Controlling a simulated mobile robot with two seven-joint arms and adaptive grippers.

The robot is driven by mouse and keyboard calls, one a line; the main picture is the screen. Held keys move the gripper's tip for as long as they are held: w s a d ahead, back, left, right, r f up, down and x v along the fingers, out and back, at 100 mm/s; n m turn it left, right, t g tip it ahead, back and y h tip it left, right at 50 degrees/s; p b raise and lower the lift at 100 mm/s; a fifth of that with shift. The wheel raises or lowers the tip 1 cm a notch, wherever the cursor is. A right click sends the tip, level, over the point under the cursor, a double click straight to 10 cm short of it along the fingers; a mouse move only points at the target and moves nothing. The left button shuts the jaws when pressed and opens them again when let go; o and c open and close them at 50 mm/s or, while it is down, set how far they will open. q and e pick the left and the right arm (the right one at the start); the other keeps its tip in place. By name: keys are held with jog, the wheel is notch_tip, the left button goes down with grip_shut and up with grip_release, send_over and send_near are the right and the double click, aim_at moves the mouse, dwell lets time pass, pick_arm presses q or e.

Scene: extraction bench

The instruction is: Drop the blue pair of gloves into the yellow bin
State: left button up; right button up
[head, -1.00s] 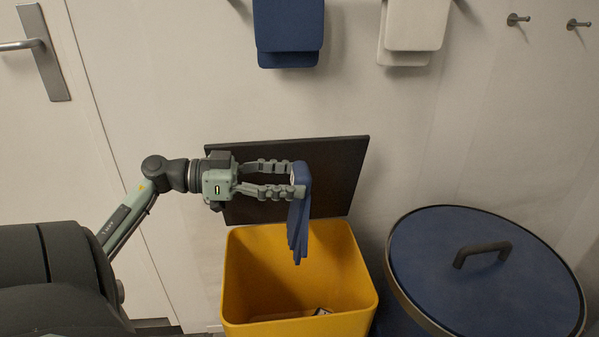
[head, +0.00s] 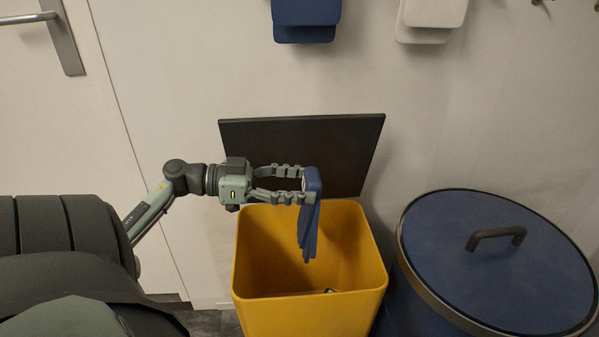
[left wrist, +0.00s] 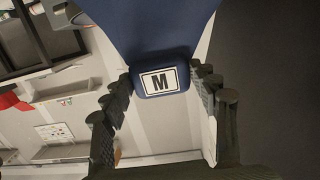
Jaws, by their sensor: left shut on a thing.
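The blue pair of gloves (head: 309,228) hangs from my left gripper (head: 308,186) in the head view. The gripper is shut on its upper end, and the lower ends hang down over the opening of the yellow bin (head: 310,315). In the left wrist view the gloves (left wrist: 150,30) lie between the two fingers, with a white label marked "M" (left wrist: 160,81) showing. The bin is open, its dark lid (head: 300,150) raised upright at the back. A small dark and white item (head: 329,291) shows inside; most of the floor is hidden. My right gripper is not in view.
A round blue bin with a closed, handled lid (head: 480,275) stands right of the yellow bin. Another blue item (head: 305,12) and a white item (head: 435,12) hang on the wall above. A door with a handle (head: 62,40) is at the left.

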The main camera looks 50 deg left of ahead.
aim_at(306, 211)
pick_arm(q)
jog(key=shift+f+b, duration=0.8)
jog(key=shift+f, duration=2.75)
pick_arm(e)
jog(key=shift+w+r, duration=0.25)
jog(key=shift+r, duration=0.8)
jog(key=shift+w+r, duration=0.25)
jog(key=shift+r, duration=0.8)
pick_arm(q)
jog(key=o, duration=1.3)
jog(key=shift+c, duration=0.2)
jog(key=shift+s, duration=0.1)
jog(key=v, duration=1.2)
